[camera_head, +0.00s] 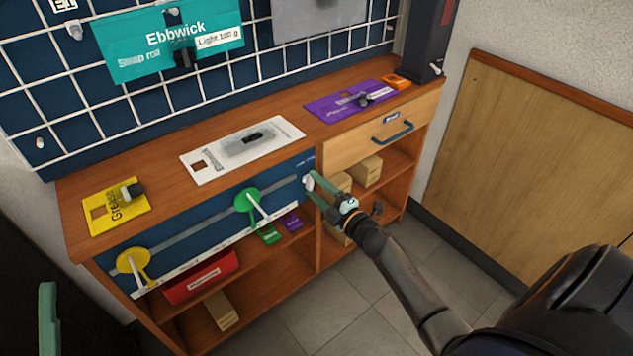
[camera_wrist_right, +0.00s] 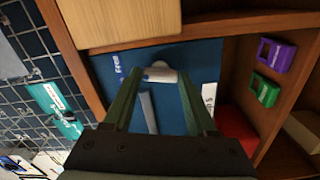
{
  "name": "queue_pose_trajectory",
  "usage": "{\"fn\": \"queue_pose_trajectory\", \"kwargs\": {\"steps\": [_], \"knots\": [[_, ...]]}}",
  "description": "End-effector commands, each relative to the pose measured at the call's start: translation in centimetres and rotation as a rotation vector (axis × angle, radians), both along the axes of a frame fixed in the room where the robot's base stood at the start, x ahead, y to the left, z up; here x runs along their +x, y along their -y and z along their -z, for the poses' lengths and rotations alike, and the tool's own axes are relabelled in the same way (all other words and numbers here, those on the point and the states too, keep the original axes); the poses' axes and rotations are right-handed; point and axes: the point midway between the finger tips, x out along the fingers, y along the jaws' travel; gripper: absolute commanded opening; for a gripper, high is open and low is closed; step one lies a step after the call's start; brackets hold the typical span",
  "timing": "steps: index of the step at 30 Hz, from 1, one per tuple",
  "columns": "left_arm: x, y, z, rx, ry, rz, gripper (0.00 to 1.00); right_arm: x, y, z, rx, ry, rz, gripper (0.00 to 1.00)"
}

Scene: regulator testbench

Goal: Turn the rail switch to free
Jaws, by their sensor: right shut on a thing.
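The rail switch is a small white knob (camera_head: 308,183) at the right end of the blue front panel (camera_head: 210,222), by the drawer. In the right wrist view the white knob (camera_wrist_right: 160,72) lies between my fingertips, with a "Free" label (camera_wrist_right: 117,65) on the blue panel to its left. My right gripper (camera_head: 311,186) is shut on the knob; its green fingers also show in the right wrist view (camera_wrist_right: 157,78). A green finger of my left gripper (camera_head: 48,318) shows at the lower left edge of the head view; the rest is hidden.
A green disc with a white lever (camera_head: 246,201) and a yellow disc with a lever (camera_head: 132,263) sit along the same panel. A wooden drawer (camera_head: 383,138) with a blue handle is right of the knob. Shelves below hold boxes and a red case (camera_head: 202,277).

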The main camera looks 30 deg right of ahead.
Motion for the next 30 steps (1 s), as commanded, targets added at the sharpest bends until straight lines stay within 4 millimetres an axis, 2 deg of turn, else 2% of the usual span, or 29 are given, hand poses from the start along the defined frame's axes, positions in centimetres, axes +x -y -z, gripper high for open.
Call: {"fn": "queue_pose_trajectory", "kwargs": {"steps": [3, 6, 15, 21, 30], "knots": [[2.0, -0.4, 3.2, -0.004, -0.173, -0.030, 0.50, 0.0, 0.1, -0.3, 0.111, -0.011, 0.001, 0.02], [3.2, -0.6, 6.2, -0.006, -0.306, -0.052, 0.50, 0.0, 0.1, -0.2, 0.201, -0.018, 0.001, 0.02], [4.2, -1.1, 13.7, -0.004, -0.621, -0.095, 0.50, 0.0, 0.1, -0.2, 0.422, -0.034, 0.002, 0.02], [3.9, -1.3, 16.8, -0.002, -0.745, -0.108, 0.50, 0.0, 0.1, -0.1, 0.513, -0.042, 0.003, 0.02], [3.6, -1.3, 18.7, 0.002, -0.817, -0.116, 0.50, 0.0, 0.1, 0.0, 0.568, -0.045, 0.002, 0.02]]}}
